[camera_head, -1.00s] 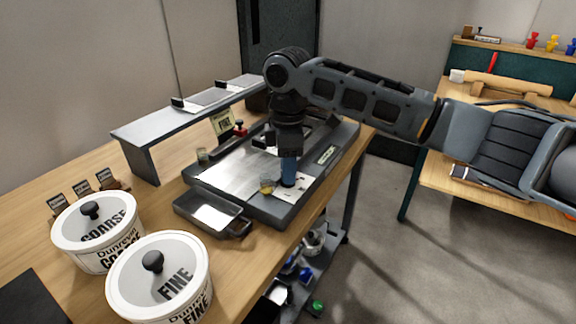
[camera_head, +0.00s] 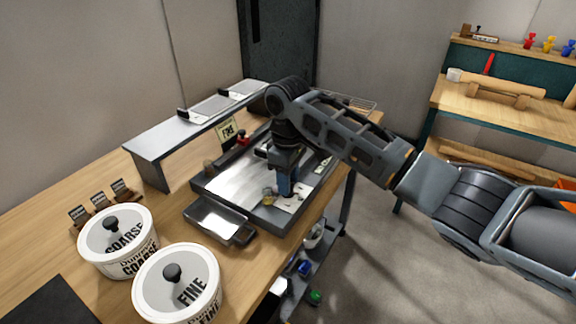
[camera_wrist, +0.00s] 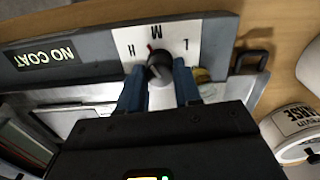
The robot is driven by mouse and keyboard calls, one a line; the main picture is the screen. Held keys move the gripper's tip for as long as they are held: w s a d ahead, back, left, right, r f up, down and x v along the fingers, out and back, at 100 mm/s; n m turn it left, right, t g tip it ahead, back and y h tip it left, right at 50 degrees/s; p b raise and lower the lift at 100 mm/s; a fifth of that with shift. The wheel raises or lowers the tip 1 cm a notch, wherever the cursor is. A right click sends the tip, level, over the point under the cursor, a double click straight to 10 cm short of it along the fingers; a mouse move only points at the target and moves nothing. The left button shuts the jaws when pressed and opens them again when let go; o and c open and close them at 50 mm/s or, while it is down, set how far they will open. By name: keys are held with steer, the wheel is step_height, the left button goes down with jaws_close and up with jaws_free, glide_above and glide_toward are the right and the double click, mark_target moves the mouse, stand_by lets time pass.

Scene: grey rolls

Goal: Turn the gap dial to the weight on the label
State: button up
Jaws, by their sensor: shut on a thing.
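The gap dial is a dark round knob (camera_wrist: 160,66) on a white plate marked H, M and L (camera_wrist: 187,32). Its red mark sits between M and H, nearer M. My gripper (camera_wrist: 160,88) is shut on the knob, with a blue finger on either side. In the head view my gripper (camera_head: 286,188) points down at the near right corner of the grey machine (camera_head: 268,217), and the knob is hidden there. A yellowish label card reading FINE (camera_head: 228,131) stands behind the machine; its smaller print is too small to read.
A metal tray (camera_head: 214,219) sits at the machine's near left side. Two white lidded tubs, COARSE (camera_head: 118,240) and FINE (camera_head: 178,285), stand front left. A grey raised shelf (camera_head: 185,135) is behind. A NO COAT sign (camera_wrist: 45,56) is on the machine's edge.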

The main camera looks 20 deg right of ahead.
steer(key=m+p, duration=0.4)
steer(key=shift+m+p, duration=0.35)
steer(key=shift+m, duration=0.35)
steer(key=o, duration=1)
steer(key=shift+o, duration=0.2)
steer(key=shift+r+b, duration=0.35)
steer(key=shift+r, duration=3.6)
steer(key=shift+f, duration=0.1)
